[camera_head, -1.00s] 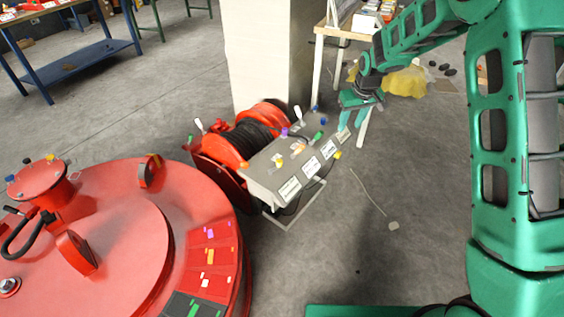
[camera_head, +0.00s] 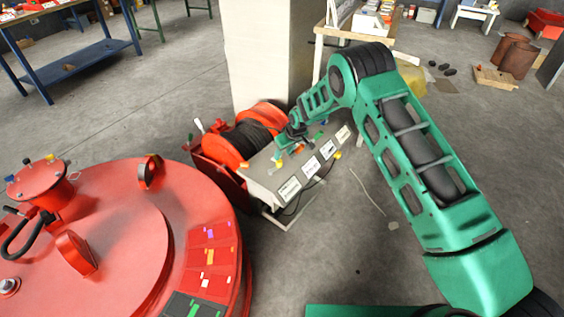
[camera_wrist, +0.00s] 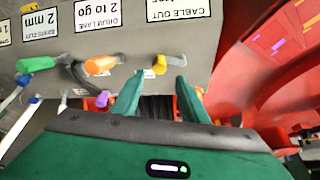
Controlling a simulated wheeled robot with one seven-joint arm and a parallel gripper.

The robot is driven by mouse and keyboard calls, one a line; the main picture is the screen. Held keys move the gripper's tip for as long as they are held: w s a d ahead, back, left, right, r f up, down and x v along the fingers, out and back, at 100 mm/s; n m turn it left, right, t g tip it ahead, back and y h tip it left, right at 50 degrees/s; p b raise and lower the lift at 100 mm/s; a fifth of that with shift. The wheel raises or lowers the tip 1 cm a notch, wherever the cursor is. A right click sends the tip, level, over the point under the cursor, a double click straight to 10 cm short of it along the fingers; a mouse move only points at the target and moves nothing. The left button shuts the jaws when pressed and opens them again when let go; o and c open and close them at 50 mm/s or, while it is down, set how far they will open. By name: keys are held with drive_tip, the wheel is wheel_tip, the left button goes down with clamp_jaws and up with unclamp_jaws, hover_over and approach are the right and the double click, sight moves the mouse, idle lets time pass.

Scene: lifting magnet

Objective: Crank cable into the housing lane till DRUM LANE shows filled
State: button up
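The winch drum (camera_head: 252,138), red with black cable wound on it, sits behind a grey sloped control panel (camera_head: 262,182). In the wrist view the panel's labels are upside down: the DRUM LANE label (camera_wrist: 98,14) reads "2 to go", beside the CABLE OUT label (camera_wrist: 179,9). An orange handle (camera_wrist: 100,65), a green handle (camera_wrist: 36,64) and a yellow knob (camera_wrist: 159,64) stand on the panel. My gripper (camera_wrist: 158,84) is open over the panel. The yellow knob lies between the lines of its fingertips, just past them; I cannot tell whether they touch. My gripper also shows in the head view (camera_head: 286,150).
A large red round magnet (camera_head: 110,235) fills the lower left, close to the panel's left end. A pale pillar (camera_head: 258,60) stands right behind the drum. A white lever (camera_head: 198,126) sticks up at the drum's left.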

sight(280, 162)
drive_tip(key=x, duration=0.7)
drive_tip(key=shift+f, duration=0.2)
drive_tip(key=shift+c, duration=0.2)
